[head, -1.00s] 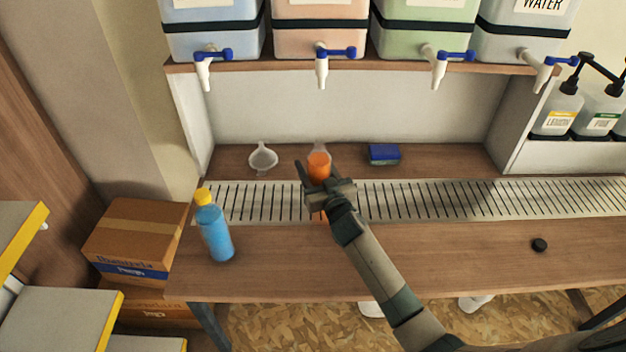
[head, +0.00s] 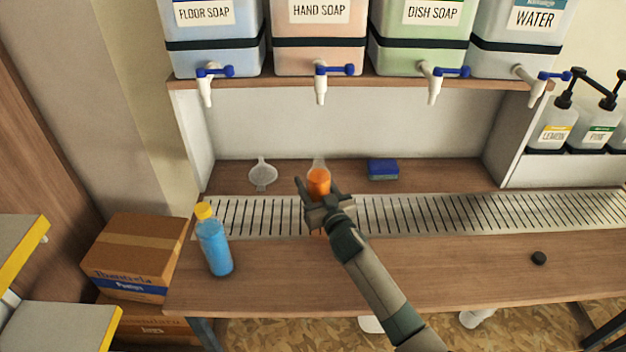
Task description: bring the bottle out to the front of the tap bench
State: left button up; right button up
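A bottle with orange contents and a clear top (head: 318,183) stands at the back of the wooden tap bench (head: 400,268), behind the slotted drip grate and under the hand soap tap. My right gripper (head: 317,183) reaches over the grate from the front, one finger on each side of the bottle. The fingers look open, with a small gap beside the bottle at the left. The gripper hides the bottle's lower part, though a bit of orange shows below it. My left gripper is not in view.
A blue bottle with a yellow cap (head: 214,245) stands at the bench's front left. A clear funnel (head: 262,175) and a blue sponge (head: 383,169) flank the orange bottle. A black cap (head: 539,258) lies front right. Taps (head: 320,85) hang above. The front middle is free.

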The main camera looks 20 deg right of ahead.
jog(key=shift+s+a+r+p, duration=0.1)
jog(key=shift+s+a+p, duration=0.2)
jog(key=shift+s, duration=0.75)
jog(key=shift+s+a+p, duration=0.2)
jog(key=shift+s+a, duration=0.1)
jog(key=shift+s, duration=0.7)
jog(key=shift+s+a, duration=0.1)
jog(key=shift+s, duration=0.15)
jog(key=shift+s+a, duration=0.2)
jog(key=shift+s, duration=0.55)
jog(key=shift+s+a, duration=0.2)
jog(key=shift+s, duration=0.55)
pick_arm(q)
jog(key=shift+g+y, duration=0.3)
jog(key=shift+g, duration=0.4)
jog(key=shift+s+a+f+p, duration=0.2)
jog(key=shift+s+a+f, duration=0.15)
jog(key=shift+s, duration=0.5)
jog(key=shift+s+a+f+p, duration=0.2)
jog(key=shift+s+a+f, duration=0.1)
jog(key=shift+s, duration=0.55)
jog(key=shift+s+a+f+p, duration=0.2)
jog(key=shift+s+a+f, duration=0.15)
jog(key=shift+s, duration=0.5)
pick_arm(e)
send_near(314, 199)
jog(key=shift+w+a, duration=0.1)
jog(key=shift+a, duration=0.8)
jog(key=shift+w+a, duration=0.15)
jog(key=shift+a, duration=0.75)
